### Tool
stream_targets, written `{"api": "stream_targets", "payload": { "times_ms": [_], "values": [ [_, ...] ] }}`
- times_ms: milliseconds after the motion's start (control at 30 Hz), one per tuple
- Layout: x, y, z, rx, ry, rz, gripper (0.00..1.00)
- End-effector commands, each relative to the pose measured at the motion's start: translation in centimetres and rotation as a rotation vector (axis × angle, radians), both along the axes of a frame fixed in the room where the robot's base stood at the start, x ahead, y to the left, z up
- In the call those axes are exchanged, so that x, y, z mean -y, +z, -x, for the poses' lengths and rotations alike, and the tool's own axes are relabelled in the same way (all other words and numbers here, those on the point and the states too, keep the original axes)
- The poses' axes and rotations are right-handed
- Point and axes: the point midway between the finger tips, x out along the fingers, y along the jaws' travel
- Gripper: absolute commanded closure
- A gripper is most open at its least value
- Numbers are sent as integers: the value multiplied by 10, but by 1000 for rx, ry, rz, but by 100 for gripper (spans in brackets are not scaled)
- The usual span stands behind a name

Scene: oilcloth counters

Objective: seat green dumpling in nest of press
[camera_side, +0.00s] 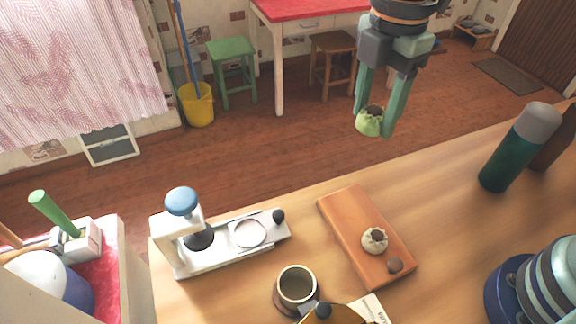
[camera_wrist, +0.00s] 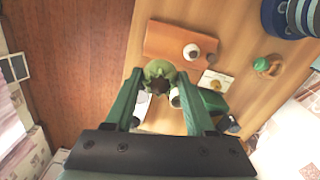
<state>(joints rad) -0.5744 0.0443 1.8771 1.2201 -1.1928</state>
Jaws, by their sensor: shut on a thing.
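The green dumpling (camera_side: 369,123) is pale green with a dark top. My gripper (camera_side: 374,120) is shut on it and holds it in the air, well above the counter and behind the board in the side view. In the wrist view the dumpling (camera_wrist: 158,70) sits between the tips of my gripper (camera_wrist: 160,76). The press (camera_side: 205,252) stands on the counter at lower left, with a blue-knobbed head and a silver base. Its round nest (camera_side: 248,232) looks empty, and my gripper is up and to the right of it. In the wrist view the press is mostly hidden.
A brown board (camera_side: 349,212) carries a white dumpling (camera_side: 375,240) and a small brown piece (camera_side: 395,266). A cup (camera_side: 297,287) stands in front of the press. A green flask (camera_side: 508,158) and a blue striped vessel (camera_side: 548,275) stand at right. Counter between board and flask is clear.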

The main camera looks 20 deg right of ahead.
Motion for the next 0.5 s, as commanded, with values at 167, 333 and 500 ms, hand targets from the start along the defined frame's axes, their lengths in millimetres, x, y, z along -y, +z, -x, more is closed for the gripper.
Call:
{"api": "stream_targets", "payload": {
  "times_ms": [167,333,500],
  "values": [
    [0,1,0,0,0,0,58],
    [0,1,0,0,0,0,58],
    [-12,3,-5,-1,2,1,58]
  ]
}}
